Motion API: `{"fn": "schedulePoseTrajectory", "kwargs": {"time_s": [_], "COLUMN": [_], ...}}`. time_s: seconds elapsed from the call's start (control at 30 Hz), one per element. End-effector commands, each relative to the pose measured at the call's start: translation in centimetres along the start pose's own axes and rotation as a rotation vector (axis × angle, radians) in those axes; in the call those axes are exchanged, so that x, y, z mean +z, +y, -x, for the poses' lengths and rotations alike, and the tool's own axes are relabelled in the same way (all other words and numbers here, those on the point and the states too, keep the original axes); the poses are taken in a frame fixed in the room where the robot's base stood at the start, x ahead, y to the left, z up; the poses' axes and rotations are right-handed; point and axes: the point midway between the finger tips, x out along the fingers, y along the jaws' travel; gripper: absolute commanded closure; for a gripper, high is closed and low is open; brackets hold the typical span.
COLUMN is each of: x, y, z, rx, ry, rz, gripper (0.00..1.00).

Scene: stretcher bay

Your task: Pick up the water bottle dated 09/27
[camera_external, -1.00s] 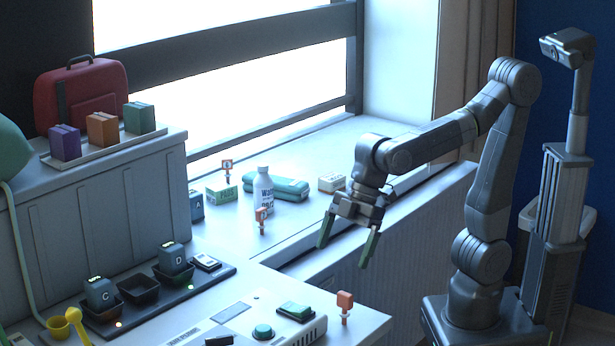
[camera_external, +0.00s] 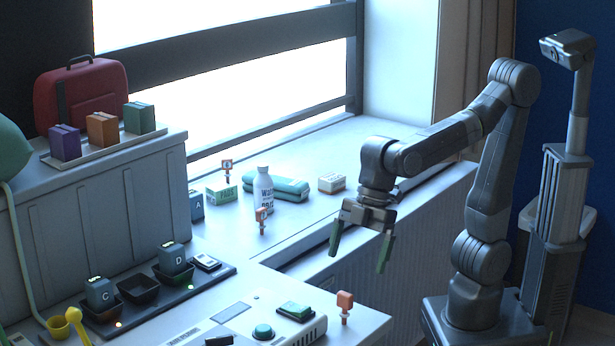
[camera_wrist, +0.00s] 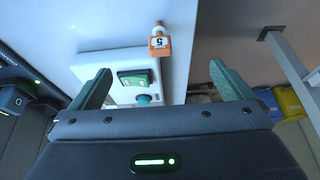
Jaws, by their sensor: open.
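A white water bottle (camera_external: 263,190) with printed lettering stands upright on the window sill in the external view. No date can be read on it at this size. My gripper (camera_external: 360,252) is open and empty, pointing down, to the right of the bottle and apart from it, in front of the sill edge. In the wrist view my gripper (camera_wrist: 160,85) shows two green fingers spread wide with nothing held. The bottle is not seen in the wrist view.
Beside the bottle are a teal case (camera_external: 290,187), a green box (camera_external: 222,194), a white box (camera_external: 332,182) and an orange marker (camera_external: 261,215). Another orange marker (camera_external: 345,300) stands on the counter's front corner, also in the wrist view (camera_wrist: 159,42).

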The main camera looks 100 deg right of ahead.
Motion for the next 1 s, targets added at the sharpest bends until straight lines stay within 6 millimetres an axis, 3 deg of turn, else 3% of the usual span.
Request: {"fn": "schedulePoseTrajectory", "kwargs": {"time_s": [0.4, 0.6, 0.63, 0.87, 1.0], "x": [0.0, 0.0, 0.0, 0.0, -0.4], "y": [0.0, 0.0, 0.0, 0.0, 1.5], "z": [0.0, 0.0, 0.0, 0.0, 0.3], "rx": [0.000, 0.000, 0.000, 0.000, 0.019], "ry": [0.000, 0.000, 0.000, 0.000, 0.002], "rz": [0.000, 0.000, 0.000, -0.001, -0.041], "gripper": [0.02, 0.41, 0.43, 0.43, 0.43]}}
